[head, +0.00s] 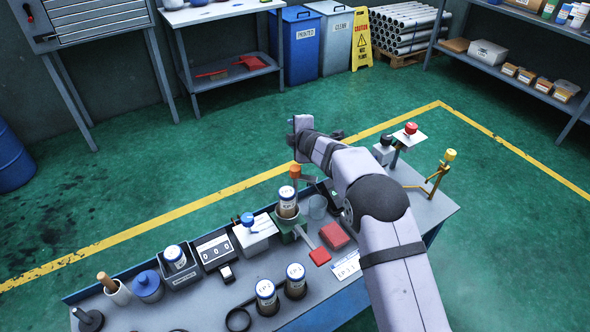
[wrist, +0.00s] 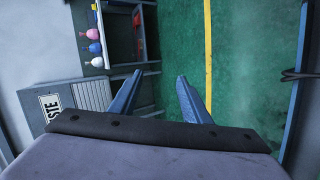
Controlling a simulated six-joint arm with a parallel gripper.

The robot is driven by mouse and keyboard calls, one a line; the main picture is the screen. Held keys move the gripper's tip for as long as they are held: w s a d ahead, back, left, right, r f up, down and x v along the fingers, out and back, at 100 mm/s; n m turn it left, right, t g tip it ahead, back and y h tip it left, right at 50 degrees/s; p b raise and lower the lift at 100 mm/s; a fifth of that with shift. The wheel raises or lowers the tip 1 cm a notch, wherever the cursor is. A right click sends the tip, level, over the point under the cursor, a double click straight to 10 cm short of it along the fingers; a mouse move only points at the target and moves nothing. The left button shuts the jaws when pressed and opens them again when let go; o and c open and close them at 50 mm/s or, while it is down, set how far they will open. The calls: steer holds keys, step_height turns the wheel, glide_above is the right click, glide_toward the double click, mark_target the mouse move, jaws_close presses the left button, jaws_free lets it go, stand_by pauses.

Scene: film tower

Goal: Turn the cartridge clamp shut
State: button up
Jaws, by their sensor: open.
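A cartridge (head: 288,202) with a white lid and a white label stands upright in a green holder (head: 285,228) on the bench. I take this holder to be the cartridge clamp. A lever with a red flat end (head: 320,256) sticks out from it toward the front right. I cannot tell how tight the clamp is. My gripper (wrist: 160,75) is open and empty in the wrist view, its two blue fingers spread apart. In the head view my arm's end is above and behind the bench, away from the clamp, and the fingers are hard to make out.
Cartridges (head: 266,297) stand at the bench front. A white box with a blue knob (head: 248,219) and a counter (head: 215,250) are left of the clamp; a red block (head: 335,235) is right. An orange-topped post (head: 296,172) rises behind. Green floor (head: 220,140) beyond is clear.

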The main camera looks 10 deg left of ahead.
steer(key=s+d+r+m+g+y, duration=0.3)
steer(key=s+d+r+m+y, duration=0.4)
steer(key=s+d+r+y, duration=0.45)
steer(key=g+b, duration=0.3)
steer(key=g, duration=0.2)
glide_toward(295, 168)
steer(key=a+f, duration=0.1)
steer(key=a, duration=0.2)
steer(key=shift+n, duration=0.4)
steer(key=shift+w+a+p, duration=0.25)
steer(key=shift+a+p, duration=0.1)
steer(key=shift+a, duration=0.8)
steer(key=shift+w+a+p, duration=0.25)
steer(key=shift+a+p, duration=0.1)
steer(key=shift+a, duration=0.85)
steer(key=shift+w+a+p, duration=0.3)
steer(key=shift+a+p, duration=0.05)
steer(key=shift+a, duration=0.8)
steer(key=shift+t, duration=0.3)
steer(key=c, duration=1)
